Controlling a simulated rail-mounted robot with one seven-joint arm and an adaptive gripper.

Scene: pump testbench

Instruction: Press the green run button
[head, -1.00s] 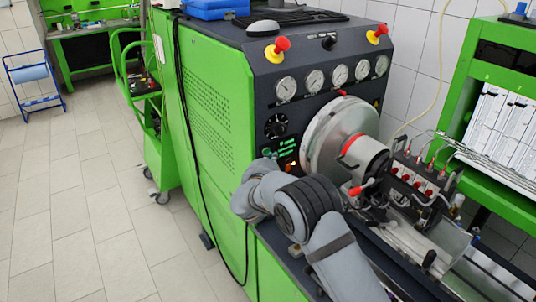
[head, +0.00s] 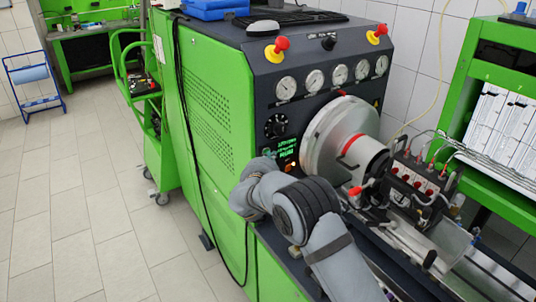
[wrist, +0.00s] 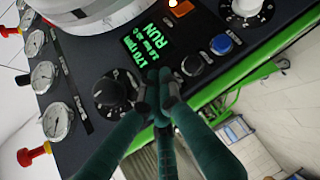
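My gripper (wrist: 158,80) is shut, its dark green fingers together and empty. Its tips are at the dark control panel, just below the lit display (wrist: 148,45) in the wrist view. The display shows green text that includes "RUN" and what looks like "170 rpm". Whether the tips touch the panel is unclear. In the head view, my arm hides the gripper, and the display (head: 289,149) glows green.
A blue button (wrist: 221,44) and a lit orange switch (wrist: 181,7) are near the fingertips. Pressure gauges (head: 314,80) and red-and-yellow emergency knobs (head: 277,50) sit higher on the panel. Open floor lies left.

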